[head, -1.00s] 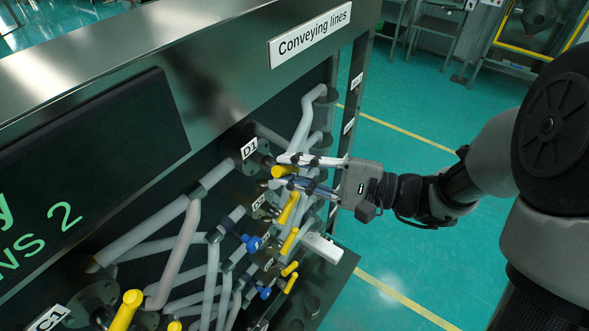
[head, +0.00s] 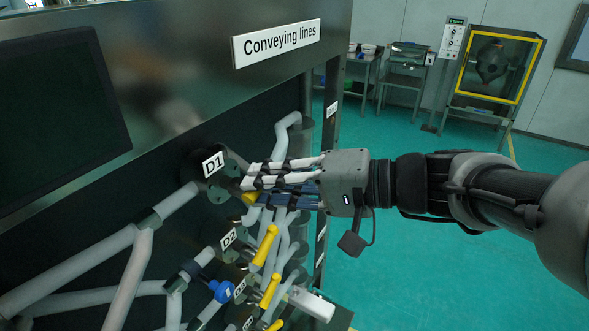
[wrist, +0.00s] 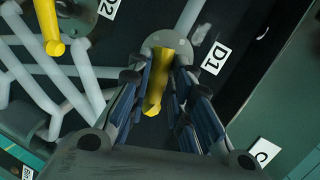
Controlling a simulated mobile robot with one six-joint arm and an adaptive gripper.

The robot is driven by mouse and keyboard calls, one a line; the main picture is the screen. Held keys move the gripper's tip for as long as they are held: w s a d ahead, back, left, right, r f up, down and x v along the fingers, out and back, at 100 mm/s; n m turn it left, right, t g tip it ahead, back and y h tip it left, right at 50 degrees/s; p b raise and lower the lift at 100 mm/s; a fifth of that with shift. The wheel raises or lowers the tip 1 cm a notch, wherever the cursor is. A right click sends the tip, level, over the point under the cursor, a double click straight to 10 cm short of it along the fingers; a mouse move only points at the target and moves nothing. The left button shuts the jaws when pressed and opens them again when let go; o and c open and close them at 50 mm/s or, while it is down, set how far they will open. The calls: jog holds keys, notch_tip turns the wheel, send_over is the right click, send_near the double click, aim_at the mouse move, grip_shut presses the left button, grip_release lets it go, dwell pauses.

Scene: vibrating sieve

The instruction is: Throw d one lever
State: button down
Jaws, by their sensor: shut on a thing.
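The D1 lever, a yellow handle (wrist: 155,80), lies between my two fingers in the wrist view, at a round grey fitting beside the D1 label (wrist: 214,59). My gripper (head: 248,188) comes from the right and is shut on this lever. In the head view only a small yellow part of the lever (head: 249,198) shows below the fingers; the rest is hidden. The D1 label (head: 212,165) is just left of the fingertips.
Below D1 are the D2 label (head: 228,238), another yellow lever (head: 265,245), a blue handle (head: 222,291) and grey pipes. A yellow lever (wrist: 52,28) is also at the wrist view's upper left. The panel (head: 170,90) bears a "Conveying lines" sign (head: 277,43).

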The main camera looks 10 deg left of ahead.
jog(key=shift+s+f+n+t+h+b, duration=0.15)
jog(key=shift+n+t+h+b, duration=0.5)
jog(key=shift+n+b, duration=1.55)
jog(key=shift+m+b, duration=0.6)
jog(key=shift+b, duration=0.2)
jog(key=c, duration=1.7)
grip_release()
jog(key=shift+o, duration=0.8)
jog(key=shift+a+r, duration=0.15)
jog(key=shift+r, duration=0.1)
jog(key=shift+r, duration=0.1)
jog(key=v, duration=1.2)
jog(key=shift+s+f, duration=0.1)
jog(key=shift+f, duration=0.15)
